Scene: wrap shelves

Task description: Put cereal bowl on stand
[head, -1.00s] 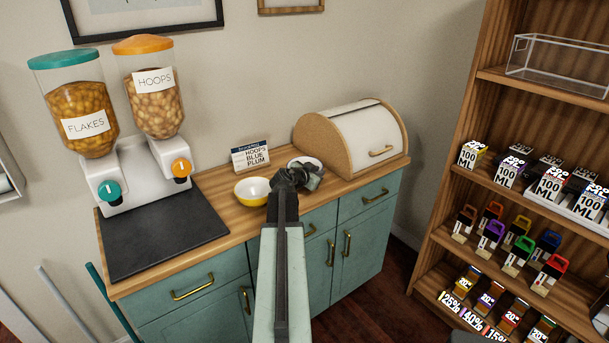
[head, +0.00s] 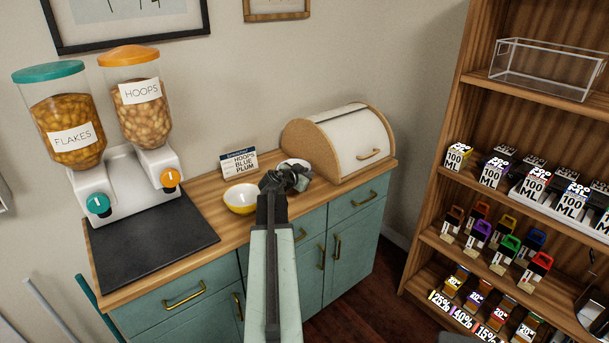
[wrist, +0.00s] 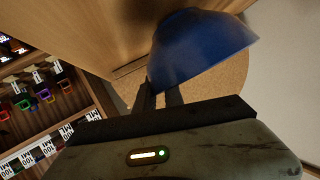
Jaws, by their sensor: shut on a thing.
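A blue bowl (wrist: 200,48) is gripped at its rim by my gripper (wrist: 163,92) in the wrist view. In the head view my gripper (head: 290,179) is over the counter, and only a pale part of the bowl (head: 293,163) shows behind it. I cannot tell whether the bowl is clear of the counter. A dark flat slab (head: 150,242) lies at the counter's left, in front of the white dispenser stand (head: 130,188). The slab is empty. The card (head: 239,162) reads hoops, blue, plum.
A yellow bowl (head: 241,199) stands on the counter (head: 213,189) just left of my gripper. A bread box (head: 345,143) is close on the right. Flakes (head: 65,120) and hoops (head: 138,105) dispensers stand left. A shelf unit (head: 465,85) with small packages is at right.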

